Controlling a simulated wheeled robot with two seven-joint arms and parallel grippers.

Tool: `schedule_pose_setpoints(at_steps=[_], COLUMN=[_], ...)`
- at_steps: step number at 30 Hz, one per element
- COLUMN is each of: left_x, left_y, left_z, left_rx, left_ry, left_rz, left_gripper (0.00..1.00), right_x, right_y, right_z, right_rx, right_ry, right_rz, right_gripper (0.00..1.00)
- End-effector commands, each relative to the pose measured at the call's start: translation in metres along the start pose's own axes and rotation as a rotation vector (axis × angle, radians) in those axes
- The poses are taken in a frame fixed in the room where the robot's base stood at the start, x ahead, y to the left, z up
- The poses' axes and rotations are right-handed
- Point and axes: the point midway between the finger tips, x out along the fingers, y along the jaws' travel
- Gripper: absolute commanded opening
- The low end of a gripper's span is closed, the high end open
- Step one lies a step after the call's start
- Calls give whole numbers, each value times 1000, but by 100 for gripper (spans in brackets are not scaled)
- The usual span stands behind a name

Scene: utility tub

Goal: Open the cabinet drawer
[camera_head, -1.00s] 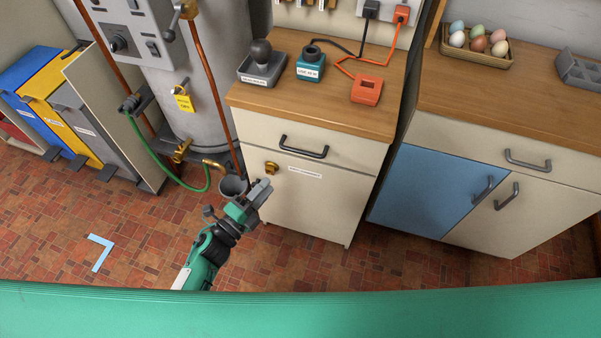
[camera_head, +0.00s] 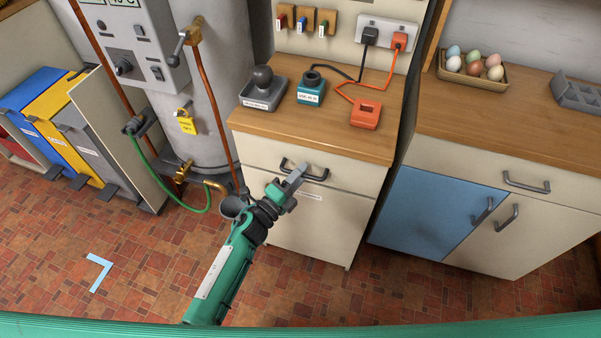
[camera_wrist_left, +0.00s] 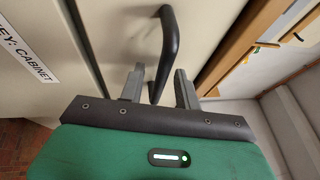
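The cream cabinet drawer (camera_head: 258,152) is shut under the wooden top. Its dark bar handle (camera_head: 318,176) is partly hidden by my gripper in the head view. My right gripper is not in view.
A boiler with a green hose (camera_head: 160,180) stands left. A blue-doored cabinet (camera_head: 425,212) stands right. The tiled floor in front is clear.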

Motion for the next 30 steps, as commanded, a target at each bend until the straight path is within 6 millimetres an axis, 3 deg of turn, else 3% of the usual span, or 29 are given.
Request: schedule_pose_setpoints(at_steps=[10,15,16,30], left_x=[5,4,4,2], left_y=[0,0,0,0], left_z=[0,0,0,-1], left_rx=[0,0,0,0], left_ry=[0,0,0,1], left_rz=[0,0,0,2], left_gripper=[33,2,0,0], right_x=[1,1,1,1], right_y=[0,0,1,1], right_z=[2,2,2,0], right_rx=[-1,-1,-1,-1], right_ry=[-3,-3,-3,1], right_rz=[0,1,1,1], right_gripper=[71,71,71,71])
